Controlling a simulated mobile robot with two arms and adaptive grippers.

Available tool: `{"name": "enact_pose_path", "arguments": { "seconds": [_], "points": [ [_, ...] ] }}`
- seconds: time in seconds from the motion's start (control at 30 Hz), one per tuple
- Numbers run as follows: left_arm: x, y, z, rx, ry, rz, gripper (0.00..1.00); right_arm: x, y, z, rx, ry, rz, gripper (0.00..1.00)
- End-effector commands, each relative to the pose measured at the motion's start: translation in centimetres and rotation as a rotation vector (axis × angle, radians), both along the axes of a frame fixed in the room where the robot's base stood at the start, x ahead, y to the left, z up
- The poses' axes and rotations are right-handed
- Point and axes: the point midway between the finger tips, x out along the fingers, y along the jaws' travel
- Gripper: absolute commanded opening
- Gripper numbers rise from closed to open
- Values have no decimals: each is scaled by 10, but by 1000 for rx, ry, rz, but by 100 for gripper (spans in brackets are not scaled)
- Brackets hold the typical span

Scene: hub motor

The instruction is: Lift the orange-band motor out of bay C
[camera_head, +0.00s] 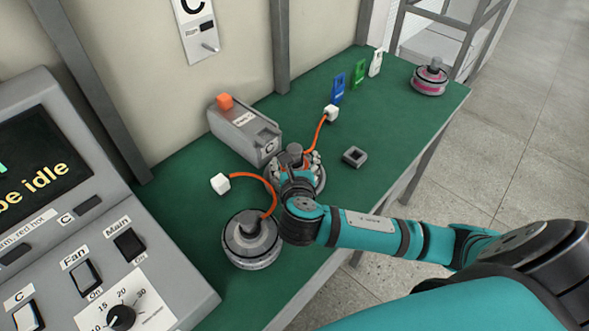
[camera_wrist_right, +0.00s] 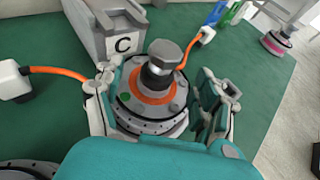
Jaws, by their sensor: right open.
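The orange-band motor (camera_wrist_right: 152,108) shows in the right wrist view as a grey disc with an orange ring around its upright grey shaft. It sits upright in front of a grey block labelled C (camera_wrist_right: 102,32), and its shaft also shows in the head view (camera_head: 294,151). My right gripper (camera_wrist_right: 164,100) is open, with one finger on each side of the motor; whether the fingers touch it I cannot tell. In the head view my right gripper (camera_head: 296,182) hides part of the motor. My left gripper is not in view.
A second white plug (camera_head: 331,112) lies behind. A small square grey part (camera_head: 354,156) and a pink-banded motor (camera_head: 429,79) stand right. A control console (camera_head: 150,270) stands at left.

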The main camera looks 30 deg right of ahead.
Motion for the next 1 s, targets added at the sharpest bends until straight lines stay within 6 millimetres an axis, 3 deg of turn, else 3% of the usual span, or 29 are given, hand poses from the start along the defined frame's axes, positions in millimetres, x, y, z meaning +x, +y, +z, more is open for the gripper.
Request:
{"name": "enact_pose_path", "arguments": {
  "seconds": [0.23,0.53,1.0],
  "points": [
    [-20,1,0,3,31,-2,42,30,-15,-12,-1,-2,-2,72],
    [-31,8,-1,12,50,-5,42,34,-16,-15,0,-1,-1,72],
    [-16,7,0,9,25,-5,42,34,-16,-15,0,-1,0,11]
  ]
}}
